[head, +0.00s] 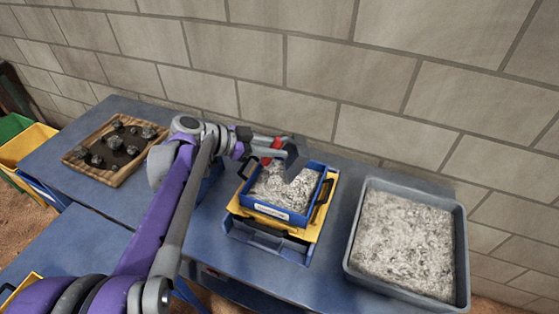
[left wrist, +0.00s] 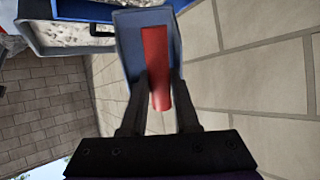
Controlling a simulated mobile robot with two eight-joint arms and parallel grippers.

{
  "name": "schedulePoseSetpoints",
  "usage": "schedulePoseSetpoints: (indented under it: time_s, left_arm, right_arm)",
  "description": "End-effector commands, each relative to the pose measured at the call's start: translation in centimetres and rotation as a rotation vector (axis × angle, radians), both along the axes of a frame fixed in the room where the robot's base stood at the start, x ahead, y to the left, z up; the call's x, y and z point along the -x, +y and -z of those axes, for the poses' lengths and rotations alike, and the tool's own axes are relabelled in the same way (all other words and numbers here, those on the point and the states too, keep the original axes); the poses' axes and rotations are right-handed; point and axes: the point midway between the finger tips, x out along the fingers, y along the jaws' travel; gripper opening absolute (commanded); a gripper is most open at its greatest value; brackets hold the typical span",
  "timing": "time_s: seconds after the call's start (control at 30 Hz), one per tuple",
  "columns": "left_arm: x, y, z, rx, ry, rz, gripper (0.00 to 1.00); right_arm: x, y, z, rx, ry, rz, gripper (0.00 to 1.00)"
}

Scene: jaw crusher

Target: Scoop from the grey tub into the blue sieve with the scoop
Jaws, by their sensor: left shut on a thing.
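My left gripper (head: 256,148) is shut on the red handle of the grey scoop (head: 294,158). It holds the scoop above the far part of the blue sieve (head: 294,217), apart from the material in it. The red handle also shows between the fingers in the left wrist view (left wrist: 157,75), with the scoop's grey body (left wrist: 128,38) beyond. The sieve contains light grey, crumbly material. The grey tub (head: 464,262) stands to the right, holding a broad bed of similar material. My right gripper is not in view.
The sieve sits over a yellow frame (head: 236,208) on the blue bench (head: 215,238). A wooden tray (head: 73,160) with several dark rocks lies at the left. Yellow and green bins stand at far left. A block wall (head: 300,70) closes the back.

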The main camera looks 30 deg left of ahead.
Motion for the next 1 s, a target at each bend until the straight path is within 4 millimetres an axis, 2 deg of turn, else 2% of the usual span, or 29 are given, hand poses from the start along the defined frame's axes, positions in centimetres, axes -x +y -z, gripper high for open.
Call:
schedulePoseSetpoints:
  time_s: [0.17,0.57,0.9,1.0]
  left_arm:
    - [-0.1,-0.1,-0.5,-0.025,0.015,0.001,0.00]
    - [-0.2,-0.2,-2.4,-0.217,0.136,0.004,0.00]
    - [-0.3,-0.2,-4.2,-0.447,0.279,0.006,0.00]
    - [-0.3,-0.3,-4.7,-0.541,0.340,0.007,0.00]
  right_arm:
    - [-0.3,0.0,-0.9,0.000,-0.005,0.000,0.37]
    - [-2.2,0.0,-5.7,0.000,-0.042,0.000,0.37]
    - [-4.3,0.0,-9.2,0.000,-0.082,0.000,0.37]
    - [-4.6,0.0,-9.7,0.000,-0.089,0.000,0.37]
